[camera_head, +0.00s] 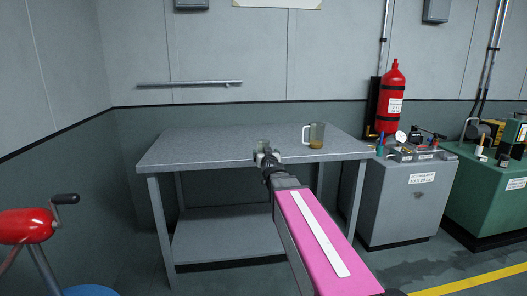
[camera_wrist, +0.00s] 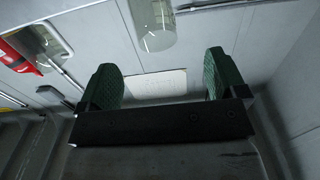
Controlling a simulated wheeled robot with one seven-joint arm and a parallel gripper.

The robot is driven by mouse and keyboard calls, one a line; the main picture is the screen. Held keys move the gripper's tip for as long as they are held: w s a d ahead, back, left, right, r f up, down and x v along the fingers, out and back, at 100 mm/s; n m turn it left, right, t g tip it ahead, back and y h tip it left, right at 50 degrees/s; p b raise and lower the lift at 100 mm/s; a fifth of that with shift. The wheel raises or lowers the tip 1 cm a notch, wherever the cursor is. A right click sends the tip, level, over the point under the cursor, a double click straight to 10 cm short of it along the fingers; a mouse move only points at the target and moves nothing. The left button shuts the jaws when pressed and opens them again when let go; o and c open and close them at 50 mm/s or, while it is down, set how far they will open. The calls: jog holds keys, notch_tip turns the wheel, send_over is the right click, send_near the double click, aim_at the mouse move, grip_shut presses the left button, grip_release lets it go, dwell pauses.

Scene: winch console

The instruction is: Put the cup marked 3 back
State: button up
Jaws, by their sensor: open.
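A clear glass mug (camera_head: 317,131) with a handle and brown liquid low inside stands upright on the grey table (camera_head: 215,144), right of my gripper. A small translucent cup (camera_head: 263,144) shows just behind my gripper (camera_head: 266,157) at the table's front. A clear glass cup (camera_wrist: 153,22) is at the top of the wrist view, beyond the fingertips and apart from them. My gripper's two dark green fingers (camera_wrist: 164,82) are spread wide with nothing between them. I cannot read a number on either cup.
A grey cabinet (camera_head: 392,205) with gauges stands right of the table, a red fire extinguisher (camera_head: 391,105) behind it. A green console (camera_head: 485,195) is at far right. A red winch drum with a crank (camera_head: 28,225) is at left. A metal rail (camera_head: 190,84) is on the wall.

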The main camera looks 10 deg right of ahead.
aim_at(264, 146)
jog(key=shift+w+d+r, duration=0.1)
jog(key=shift+w+d, duration=0.05)
jog(key=shift+w, duration=1.25)
jog(key=shift+w+d+r, duration=0.1)
jog(key=shift+w, duration=1.25)
jog(key=shift+w+d+r, duration=0.1)
jog(key=shift+w+d, duration=0.05)
jog(key=shift+w, duration=2.4)
jog(key=c, duration=1.1)
jog(key=shift+r, duration=0.1)
